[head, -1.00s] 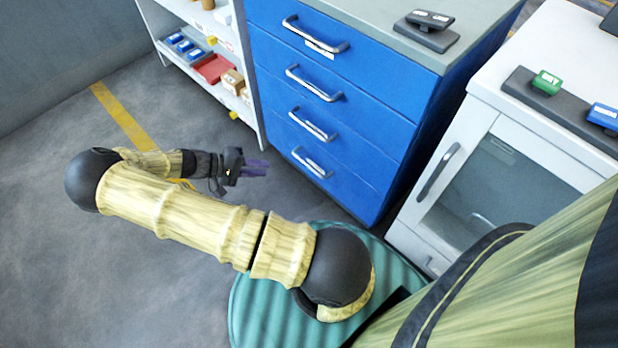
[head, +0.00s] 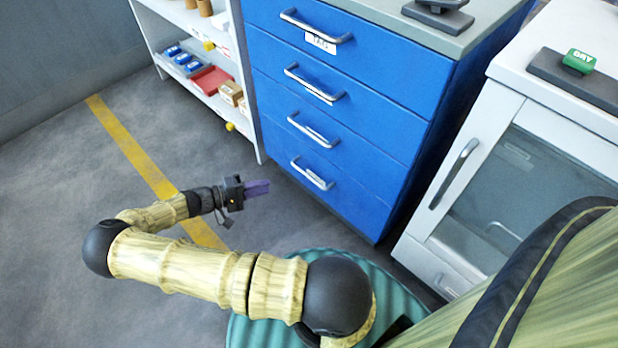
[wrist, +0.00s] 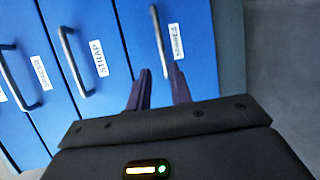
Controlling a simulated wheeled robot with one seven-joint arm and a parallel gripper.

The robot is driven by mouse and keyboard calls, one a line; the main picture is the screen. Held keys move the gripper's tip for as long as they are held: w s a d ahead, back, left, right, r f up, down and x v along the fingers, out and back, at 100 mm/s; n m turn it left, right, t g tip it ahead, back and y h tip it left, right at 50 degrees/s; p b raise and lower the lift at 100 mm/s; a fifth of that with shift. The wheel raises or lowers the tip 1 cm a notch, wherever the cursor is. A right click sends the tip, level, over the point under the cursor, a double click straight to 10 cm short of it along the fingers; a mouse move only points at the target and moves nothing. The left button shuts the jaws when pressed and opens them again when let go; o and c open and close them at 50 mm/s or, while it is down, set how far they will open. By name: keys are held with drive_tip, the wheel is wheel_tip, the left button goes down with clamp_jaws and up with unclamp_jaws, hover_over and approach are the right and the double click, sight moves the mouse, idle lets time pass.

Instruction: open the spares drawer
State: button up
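The blue drawer cabinet (head: 345,130) has four shut drawers, each with a metal bar handle.
A white shelf unit (head: 258,130) with boxes and bins stands left of the cabinet. A white glass-door cabinet (head: 478,190) stands on the right. The floor (head: 60,200) in front is clear, with a yellow line (head: 130,145) across it.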

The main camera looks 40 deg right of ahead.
sight(307, 177)
drive_tip(key=b+x, duration=0.6)
drive_tip(key=x, duration=1)
drive_tip(key=shift+a, duration=0.1)
clamp_jaws()
